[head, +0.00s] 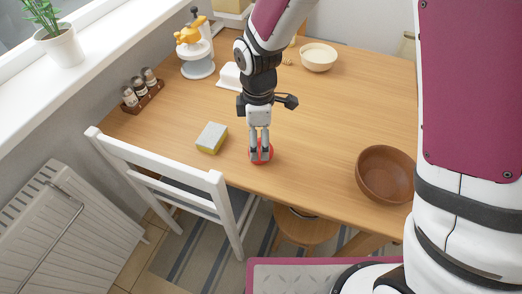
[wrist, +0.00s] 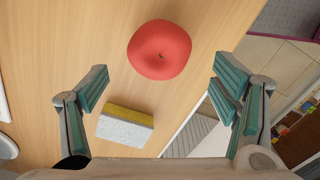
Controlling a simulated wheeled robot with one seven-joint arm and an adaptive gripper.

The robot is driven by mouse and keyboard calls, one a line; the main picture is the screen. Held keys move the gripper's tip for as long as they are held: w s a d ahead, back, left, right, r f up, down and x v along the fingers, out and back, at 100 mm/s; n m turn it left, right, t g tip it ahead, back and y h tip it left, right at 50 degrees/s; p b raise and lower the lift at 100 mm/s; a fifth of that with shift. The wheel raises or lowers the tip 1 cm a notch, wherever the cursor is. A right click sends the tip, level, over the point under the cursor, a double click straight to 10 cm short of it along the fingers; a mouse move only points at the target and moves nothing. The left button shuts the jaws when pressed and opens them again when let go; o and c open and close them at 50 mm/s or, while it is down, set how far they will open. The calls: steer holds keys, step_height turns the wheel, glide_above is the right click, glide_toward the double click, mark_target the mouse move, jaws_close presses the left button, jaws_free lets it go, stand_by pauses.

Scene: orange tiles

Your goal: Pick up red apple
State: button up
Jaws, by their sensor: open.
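A red apple (wrist: 160,50) lies on the wooden table (head: 330,120), close to its front edge. In the head view the apple (head: 266,157) is partly hidden behind my gripper (head: 260,158), which is over it. In the wrist view my gripper (wrist: 160,92) is open, with its fingers wide apart. The apple shows beyond the space between the fingertips, toward the top of that view. Nothing is held between the fingers. The height of the fingertips above the apple is hard to tell.
A yellow and grey sponge (head: 212,138) lies left of the apple and also shows in the wrist view (wrist: 125,126). A brown bowl (head: 385,174) stands at the right. A white chair (head: 165,170) touches the front side. A white bowl (head: 318,57) and juicer (head: 195,60) stand farther back.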

steer(key=shift+d+f, duration=0.15)
steer(key=shift+f, duration=1.2)
steer(key=shift+d+f, duration=0.1)
steer(key=shift+f, duration=1.25)
steer(key=shift+c, duration=0.3)
steer(key=c, duration=1.3)
